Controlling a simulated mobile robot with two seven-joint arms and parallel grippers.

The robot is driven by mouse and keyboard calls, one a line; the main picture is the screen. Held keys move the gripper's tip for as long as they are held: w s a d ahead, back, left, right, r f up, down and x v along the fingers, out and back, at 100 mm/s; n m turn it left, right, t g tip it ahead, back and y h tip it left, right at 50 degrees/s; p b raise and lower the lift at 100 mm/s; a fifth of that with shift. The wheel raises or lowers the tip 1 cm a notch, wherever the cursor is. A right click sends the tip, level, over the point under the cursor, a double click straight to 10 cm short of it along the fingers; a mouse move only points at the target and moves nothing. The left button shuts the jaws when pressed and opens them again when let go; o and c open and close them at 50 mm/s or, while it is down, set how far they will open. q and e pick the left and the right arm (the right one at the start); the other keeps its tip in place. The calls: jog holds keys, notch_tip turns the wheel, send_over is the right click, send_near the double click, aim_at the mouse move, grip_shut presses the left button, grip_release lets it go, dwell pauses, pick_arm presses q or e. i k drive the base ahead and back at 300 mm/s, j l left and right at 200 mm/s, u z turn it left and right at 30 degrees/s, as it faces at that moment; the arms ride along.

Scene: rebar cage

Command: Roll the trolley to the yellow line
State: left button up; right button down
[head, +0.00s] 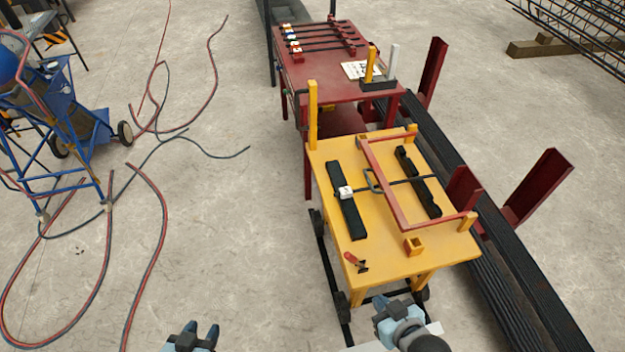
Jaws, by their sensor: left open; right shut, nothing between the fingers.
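The trolley (390,245) has a yellow top on yellow legs with dark wheels, and it stands right of centre in the head view. On it lie two black bars (346,200), a rod with a white tag (345,192), a red frame (392,178) and a small red-handled tool (355,262). My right gripper (393,306) is shut and empty, just in front of the trolley's near edge; I cannot tell whether it touches. My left gripper (197,332) is open and empty over bare floor, left of the trolley. I see no yellow line on the floor.
A dark red table (325,75) with several rods stands directly behind the trolley. Long dark bars (490,265) between red posts (537,188) run along its right side.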

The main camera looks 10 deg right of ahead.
aim_at(363, 224)
jog(key=i+j, duration=0.85)
jog(key=i, duration=0.25)
jog(key=i+j, duration=0.45)
jog(key=i, duration=0.1)
